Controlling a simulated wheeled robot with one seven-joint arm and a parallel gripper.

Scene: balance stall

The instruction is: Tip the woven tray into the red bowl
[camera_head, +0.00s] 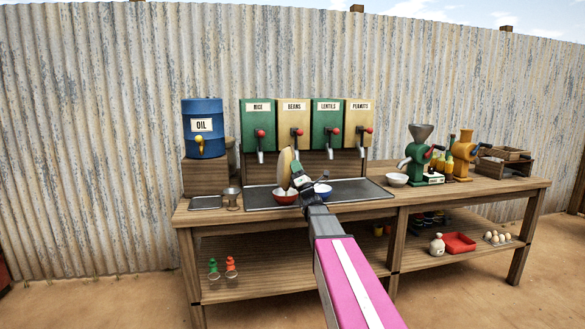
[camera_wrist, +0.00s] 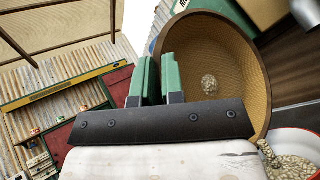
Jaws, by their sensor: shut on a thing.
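The woven tray (camera_wrist: 238,70) is a round tan dish with a brown rim. My gripper (camera_wrist: 157,72), with green fingers, is shut on its rim. In the head view the tray (camera_head: 284,165) is tipped steeply on its edge above the red bowl, left of my gripper (camera_head: 297,172). A small clump of pale grains (camera_wrist: 209,84) shows against the tray's inside. The red bowl (camera_head: 285,199) stands on the dark mat below. In the wrist view the red bowl (camera_wrist: 312,133) is partly cut off at lower right, with many speckled grains in it.
A blue bowl (camera_head: 322,194) stands right of the red bowl on the dark mat (camera_head: 362,190). Four labelled dispensers (camera_head: 310,125) stand behind. A white bowl (camera_head: 397,180) and a green grinder (camera_head: 419,150) are to the right. A blue oil drum (camera_head: 203,140) is at left.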

